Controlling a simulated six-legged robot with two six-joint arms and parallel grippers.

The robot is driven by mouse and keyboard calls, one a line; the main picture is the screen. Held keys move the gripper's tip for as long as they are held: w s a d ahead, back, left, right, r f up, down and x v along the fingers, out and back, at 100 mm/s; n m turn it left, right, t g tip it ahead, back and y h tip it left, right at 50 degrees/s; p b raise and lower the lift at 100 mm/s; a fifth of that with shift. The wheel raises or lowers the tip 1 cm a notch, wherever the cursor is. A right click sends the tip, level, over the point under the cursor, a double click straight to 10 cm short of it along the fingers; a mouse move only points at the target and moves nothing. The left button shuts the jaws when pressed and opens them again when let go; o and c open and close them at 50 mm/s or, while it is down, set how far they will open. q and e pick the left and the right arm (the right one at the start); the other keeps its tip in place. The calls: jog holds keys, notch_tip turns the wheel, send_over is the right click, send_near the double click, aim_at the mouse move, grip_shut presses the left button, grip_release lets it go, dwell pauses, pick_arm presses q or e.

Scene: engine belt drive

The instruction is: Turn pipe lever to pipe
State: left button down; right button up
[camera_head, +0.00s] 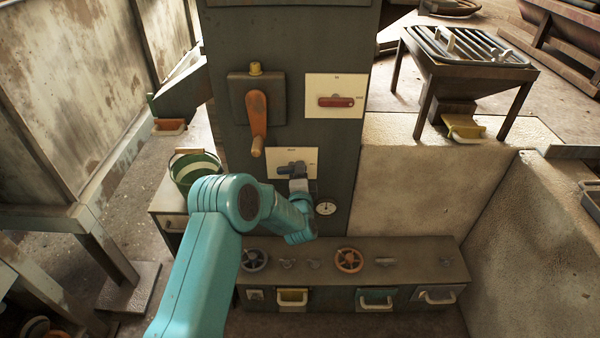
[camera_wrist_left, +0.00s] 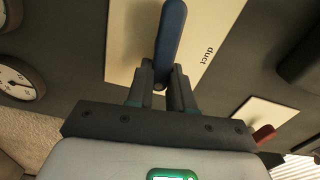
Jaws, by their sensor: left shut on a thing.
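A blue lever sits on a white label plate (camera_head: 279,156) low on the dark grey column; it also shows large in the left wrist view (camera_wrist_left: 171,35). The plate (camera_wrist_left: 222,22) carries the word "duct" there; I cannot read the word "pipe". My left gripper (camera_head: 298,184) is at this lever, and in the left wrist view its two fingers (camera_wrist_left: 161,82) are closed around the lower part of the lever. The lever lies nearly sideways across its plate in the head view. The gripper partly hides the plate's lower part. My right gripper is not in view.
Above are an orange crank (camera_head: 257,118) and a red lever (camera_head: 335,101) on its own plate. A round gauge (camera_head: 326,207) is just right of my gripper. Below stands a bench (camera_head: 420,255) with handwheels and drawers. A green bucket (camera_head: 194,172) stands left.

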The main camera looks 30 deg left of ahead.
pick_arm(q)
jog(key=shift+f+m, duration=0.15)
jog(key=shift+m, duration=0.35)
jog(key=c, duration=1)
grip_release()
jog(key=p+v, duration=0.2)
jog(key=v, duration=1.4)
jog(key=shift+d, duration=0.2)
jog(key=shift+s+a, duration=0.1)
jog(key=shift+s, duration=0.05)
